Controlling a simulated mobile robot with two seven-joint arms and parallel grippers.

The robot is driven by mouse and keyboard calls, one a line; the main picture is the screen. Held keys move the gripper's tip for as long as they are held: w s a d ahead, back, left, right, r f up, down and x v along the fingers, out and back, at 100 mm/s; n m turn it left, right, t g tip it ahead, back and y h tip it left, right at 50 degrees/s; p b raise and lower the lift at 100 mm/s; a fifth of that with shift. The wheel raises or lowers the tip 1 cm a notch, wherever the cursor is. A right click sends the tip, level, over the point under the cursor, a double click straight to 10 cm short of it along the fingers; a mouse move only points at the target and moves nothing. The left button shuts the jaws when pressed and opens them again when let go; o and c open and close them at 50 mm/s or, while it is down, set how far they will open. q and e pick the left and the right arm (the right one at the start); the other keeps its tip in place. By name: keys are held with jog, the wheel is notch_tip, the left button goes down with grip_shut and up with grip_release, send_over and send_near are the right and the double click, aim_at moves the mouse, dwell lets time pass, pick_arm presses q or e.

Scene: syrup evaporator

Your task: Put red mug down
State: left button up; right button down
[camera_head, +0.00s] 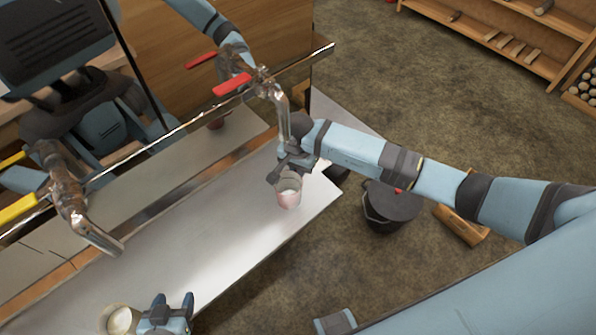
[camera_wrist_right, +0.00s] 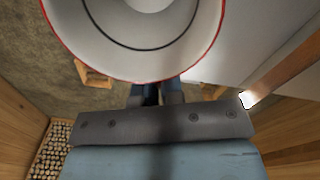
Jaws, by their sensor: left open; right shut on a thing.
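I cannot tell if the mug's base touches the counter. In the right wrist view, the mug (camera_wrist_right: 140,35) shows its white inside, red rim and a dark ring, with something white at the top. My left gripper (camera_head: 172,303) is open at the bottom left, close beside another cup with pale content (camera_head: 118,321).
A yellow-handled tap (camera_head: 72,200) stands over the counter at the left. Wooden shelves (camera_head: 500,45) are at the top right. The counter's middle is clear.

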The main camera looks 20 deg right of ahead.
jog(key=shift+w, duration=0.1)
jog(key=shift+f, duration=0.15)
jog(key=c, duration=1.3)
grip_release()
jog(key=shift+o, duration=0.2)
notch_tip(320, 180, up, 8)
jog(key=shift+a+f+b, duration=0.1)
jog(key=shift+b, duration=0.4)
